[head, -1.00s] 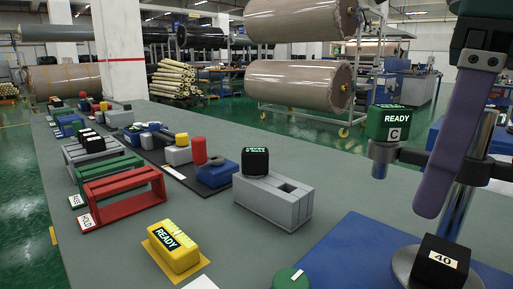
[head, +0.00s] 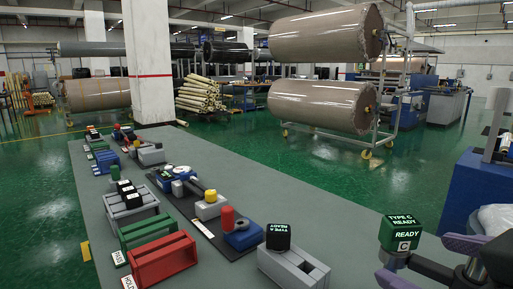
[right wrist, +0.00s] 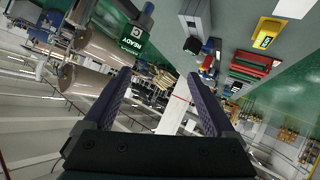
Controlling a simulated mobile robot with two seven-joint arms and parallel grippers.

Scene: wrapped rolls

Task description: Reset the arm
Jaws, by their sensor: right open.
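My right gripper (right wrist: 157,90) shows in the right wrist view with its two dark purple fingers spread and nothing between them. In the head view part of my right arm and gripper is at the bottom right corner, cut by the edge. A green block marked TYPE C READY (head: 401,232) stands on a metal post close to it. The same green block is upper left in the right wrist view (right wrist: 133,38), apart from the fingers. My left gripper is not in view.
A long grey bench (head: 285,205) carries red (head: 162,262) and green (head: 147,232) frames, a grey holder (head: 293,268) with a black block (head: 278,236) and several smaller blocks. Large wrapped rolls (head: 322,106) stand on a rack behind. Green floor is open beyond the bench.

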